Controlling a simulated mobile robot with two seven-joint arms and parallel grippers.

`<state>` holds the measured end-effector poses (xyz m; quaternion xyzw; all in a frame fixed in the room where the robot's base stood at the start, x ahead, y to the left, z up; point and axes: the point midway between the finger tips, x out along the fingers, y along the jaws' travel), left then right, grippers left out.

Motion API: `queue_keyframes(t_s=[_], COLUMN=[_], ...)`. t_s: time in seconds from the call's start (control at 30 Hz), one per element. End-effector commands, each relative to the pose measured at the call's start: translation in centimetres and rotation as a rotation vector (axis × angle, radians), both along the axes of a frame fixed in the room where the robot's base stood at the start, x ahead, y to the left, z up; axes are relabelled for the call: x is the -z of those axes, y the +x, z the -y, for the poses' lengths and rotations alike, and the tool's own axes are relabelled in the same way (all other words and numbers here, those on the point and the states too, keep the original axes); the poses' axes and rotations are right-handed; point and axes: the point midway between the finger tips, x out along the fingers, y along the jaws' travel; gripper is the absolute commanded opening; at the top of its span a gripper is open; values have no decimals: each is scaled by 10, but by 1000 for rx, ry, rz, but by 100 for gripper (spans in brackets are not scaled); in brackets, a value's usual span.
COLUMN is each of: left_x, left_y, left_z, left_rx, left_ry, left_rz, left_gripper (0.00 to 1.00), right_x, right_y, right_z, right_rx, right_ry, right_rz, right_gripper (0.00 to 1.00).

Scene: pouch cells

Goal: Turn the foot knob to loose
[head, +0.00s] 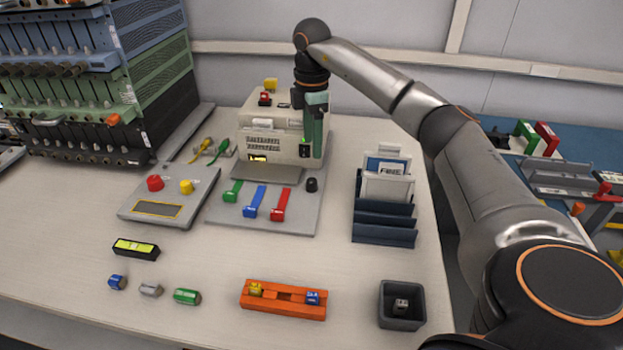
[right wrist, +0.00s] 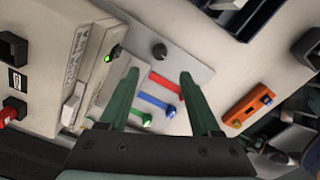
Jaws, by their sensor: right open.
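A small black knob (head: 312,185) stands on the grey base plate (head: 290,222) at the front right of the cream machine (head: 283,120); it looks like the foot knob. In the right wrist view the knob (right wrist: 159,51) lies ahead, beyond and between the fingertips. Which setting it points to is too small to tell. My right gripper (head: 315,152) has green fingers and hangs pointing down by the machine's right front, above the knob and apart from it. In the right wrist view my right gripper (right wrist: 160,78) is open with nothing between its fingers. My left gripper is out of view.
Green (head: 233,190), blue (head: 255,201) and red (head: 281,204) levers sit on the plate, left of the knob. A dark rack with cards (head: 384,230) stands to the right. A control box (head: 170,195) is left. An orange tray (head: 284,309) and grey bin (head: 402,318) lie in front.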

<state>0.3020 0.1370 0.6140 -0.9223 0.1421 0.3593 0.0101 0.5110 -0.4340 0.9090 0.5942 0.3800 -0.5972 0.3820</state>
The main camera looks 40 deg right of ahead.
Motion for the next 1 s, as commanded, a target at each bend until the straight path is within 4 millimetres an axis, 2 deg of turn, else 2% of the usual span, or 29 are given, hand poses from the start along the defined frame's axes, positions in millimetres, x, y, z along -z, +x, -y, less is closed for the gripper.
queue_keyframes(t_s=[0.3, 0.5, 0.7, 1.0], left_x=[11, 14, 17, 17], left_y=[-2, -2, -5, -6], left_z=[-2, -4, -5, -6], left_rx=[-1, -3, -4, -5], left_ry=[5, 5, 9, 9], left_rz=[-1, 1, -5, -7], left_gripper=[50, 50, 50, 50], right_x=[68, 99, 111, 112], right_y=[-1, 0, 0, 0], right_z=[-1, -1, -2, -2], right_rx=[-4, -5, -6, -6], right_ry=[3, 4, 4, 5], right_rz=[-2, -1, 1, 2], right_gripper=[64, 64, 64, 62])
